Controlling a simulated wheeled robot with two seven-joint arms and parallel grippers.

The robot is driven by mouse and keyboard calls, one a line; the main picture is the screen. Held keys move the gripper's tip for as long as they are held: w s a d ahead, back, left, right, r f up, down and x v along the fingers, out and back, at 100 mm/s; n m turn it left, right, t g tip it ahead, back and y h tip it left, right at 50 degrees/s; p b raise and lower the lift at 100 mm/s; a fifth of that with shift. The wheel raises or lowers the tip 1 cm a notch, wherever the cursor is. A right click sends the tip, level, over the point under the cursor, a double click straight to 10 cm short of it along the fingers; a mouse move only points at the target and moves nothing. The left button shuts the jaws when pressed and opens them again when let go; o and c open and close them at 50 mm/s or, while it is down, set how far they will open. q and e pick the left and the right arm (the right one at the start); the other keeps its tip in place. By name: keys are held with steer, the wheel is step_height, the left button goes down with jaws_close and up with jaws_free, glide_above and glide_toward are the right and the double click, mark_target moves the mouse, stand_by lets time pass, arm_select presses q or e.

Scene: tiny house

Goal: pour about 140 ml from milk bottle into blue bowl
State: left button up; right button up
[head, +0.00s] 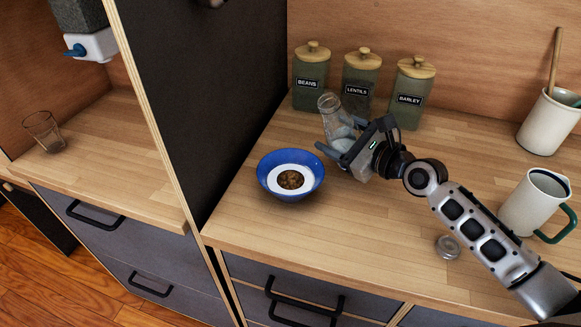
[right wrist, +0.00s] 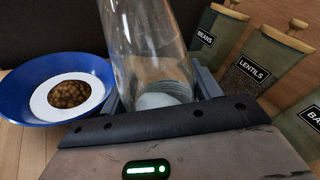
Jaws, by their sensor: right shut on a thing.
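The blue bowl (head: 290,190) stands on the wooden counter in the head view, white inside with brown pieces in its middle. It also shows at the left of the right wrist view (right wrist: 55,85). The milk bottle (head: 330,108) is clear glass, tilted a little to the left, with a small amount of white milk at its bottom (right wrist: 155,100). My right gripper (head: 340,147) is shut on the bottle, to the right of the bowl. The bottle's mouth is not over the bowl. My left gripper is not in view.
Three green canisters, beans (head: 311,78), lentils (head: 361,80) and barley (head: 412,90), stand behind the bottle. A glass lid (head: 447,247) lies on the counter near my right arm. A mug with a green handle (head: 537,203) and a utensil crock (head: 549,122) stand at right. A dark panel (head: 205,90) rises at left.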

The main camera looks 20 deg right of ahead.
steer(key=m, duration=0.2)
steer(key=m+t+y+b, duration=0.1)
steer(key=m, duration=0.1)
steer(key=shift+a+r+m, duration=0.15)
steer(key=shift+m, duration=0.25)
stand_by(2.5)
